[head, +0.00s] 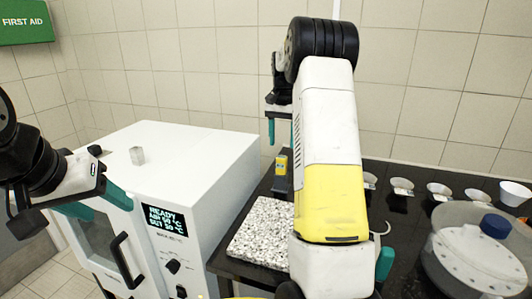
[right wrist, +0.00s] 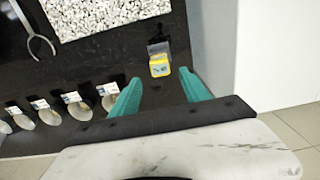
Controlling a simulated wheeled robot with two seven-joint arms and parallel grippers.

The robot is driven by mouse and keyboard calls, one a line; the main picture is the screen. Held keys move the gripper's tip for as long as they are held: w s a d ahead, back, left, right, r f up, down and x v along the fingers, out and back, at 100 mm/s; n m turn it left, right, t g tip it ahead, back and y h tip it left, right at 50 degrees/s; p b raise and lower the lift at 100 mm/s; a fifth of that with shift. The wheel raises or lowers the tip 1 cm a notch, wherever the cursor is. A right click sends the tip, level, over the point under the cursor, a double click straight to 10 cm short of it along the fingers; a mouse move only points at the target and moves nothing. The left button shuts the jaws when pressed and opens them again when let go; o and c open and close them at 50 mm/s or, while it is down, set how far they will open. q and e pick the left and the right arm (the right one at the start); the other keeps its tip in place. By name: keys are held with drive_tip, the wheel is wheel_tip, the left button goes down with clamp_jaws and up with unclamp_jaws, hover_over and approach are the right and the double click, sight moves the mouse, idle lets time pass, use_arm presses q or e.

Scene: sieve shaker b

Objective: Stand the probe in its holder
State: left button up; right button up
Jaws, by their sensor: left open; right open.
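A small yellow device (head: 281,165), apparently the probe, appears upright in a dark holder (head: 282,184) on the black bench behind the speckled slab. In the right wrist view the yellow top (right wrist: 159,67) shows beside the grey-and-black holder (right wrist: 158,47). How deep it sits is hidden. My right gripper (head: 281,132) is open and empty, its teal fingertips above the yellow device in the head view. In the right wrist view the device shows beyond the gap between the fingers (right wrist: 162,88), apparently apart from them. My left gripper (head: 96,203) is open and empty in front of the white machine.
The white machine (head: 218,160) with a display stands left of the bench; a small clear block (head: 137,155) lies on it. The speckled slab (head: 262,235), several small labelled bowls (head: 402,186), a forked tool (right wrist: 41,46) and a round blue-knobbed apparatus (head: 470,265) occupy the bench.

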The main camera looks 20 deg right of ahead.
drive_tip(key=shift+r, duration=0.85)
drive_tip(key=s+a+r+n+t+y, duration=0.1)
drive_tip(key=s+a+r+n+t, duration=0.1)
drive_tip(key=s+a+r, duration=0.4)
drive_tip(key=s+a+r+n+t, duration=0.1)
drive_tip(key=s+a+r+n, duration=0.15)
drive_tip(key=s, duration=0.65)
drive_tip(key=s+a+f+n+t, duration=0.1)
drive_tip(key=s+a, duration=0.3)
drive_tip(key=s, duration=0.4)
drive_tip(key=s+a+f+n+t+y, duration=0.1)
drive_tip(key=s+a, duration=0.3)
drive_tip(key=s, duration=0.5)
drive_tip(key=shift+a+f+n+t, duration=0.3)
drive_tip(key=shift+f+n+t, duration=0.3)
drive_tip(key=shift+n, duration=0.15)
drive_tip(key=shift+s, duration=0.1)
